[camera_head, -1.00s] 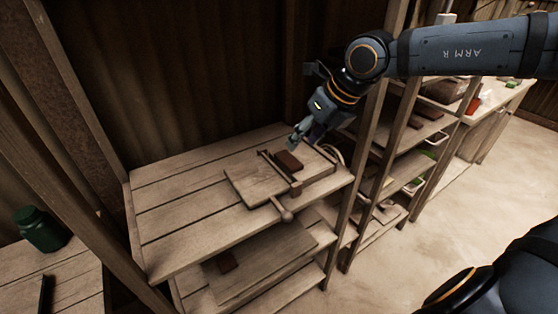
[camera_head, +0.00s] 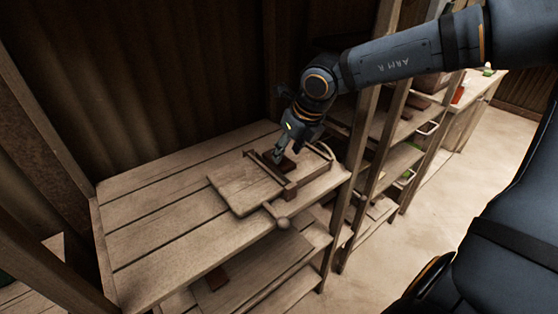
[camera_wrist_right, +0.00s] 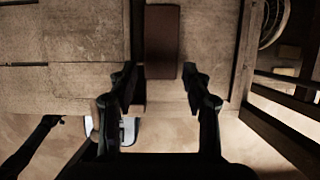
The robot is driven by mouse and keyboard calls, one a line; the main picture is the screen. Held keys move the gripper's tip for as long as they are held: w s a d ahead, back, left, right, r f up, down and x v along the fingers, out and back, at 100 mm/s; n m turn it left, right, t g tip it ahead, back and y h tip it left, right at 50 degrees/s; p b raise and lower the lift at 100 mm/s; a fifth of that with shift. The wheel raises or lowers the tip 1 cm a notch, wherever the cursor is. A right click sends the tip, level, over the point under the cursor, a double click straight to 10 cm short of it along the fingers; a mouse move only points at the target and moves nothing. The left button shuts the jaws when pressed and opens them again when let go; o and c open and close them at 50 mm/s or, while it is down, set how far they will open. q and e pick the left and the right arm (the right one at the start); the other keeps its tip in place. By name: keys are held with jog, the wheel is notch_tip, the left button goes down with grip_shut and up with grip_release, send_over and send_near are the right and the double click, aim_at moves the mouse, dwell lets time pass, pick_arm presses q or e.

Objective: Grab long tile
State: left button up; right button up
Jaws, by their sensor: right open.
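The long tile (camera_head: 288,164) is a dark reddish-brown slab lying on the wooden tile press (camera_head: 240,187), on the wooden table. In the right wrist view the tile (camera_wrist_right: 162,38) is upright in the picture, and its near end reaches toward the gap between the fingers. My right gripper (camera_head: 280,155) is over the tile from behind in the head view. In the right wrist view its fingers (camera_wrist_right: 158,88) are apart, one to each side of the tile's near end, with nothing held. Whether they are level with the tile I cannot tell. My left gripper is not in view.
The press has a handle with a round knob (camera_head: 282,223) at its front. Wooden shelves (camera_head: 385,165) with more tiles stand to the right. The table's left part is clear.

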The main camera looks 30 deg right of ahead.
aim_at(283, 161)
jog(key=x, duration=0.3)
jog(key=shift+d+f, duration=0.1)
jog(key=shift+f, duration=0.05)
jog(key=shift+w+f, duration=0.25)
jog(key=shift+s+r, duration=0.1)
jog(key=shift+s, duration=0.05)
jog(key=shift+c, duration=0.7)
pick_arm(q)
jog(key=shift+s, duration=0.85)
pick_arm(e)
jog(key=c, duration=0.9)
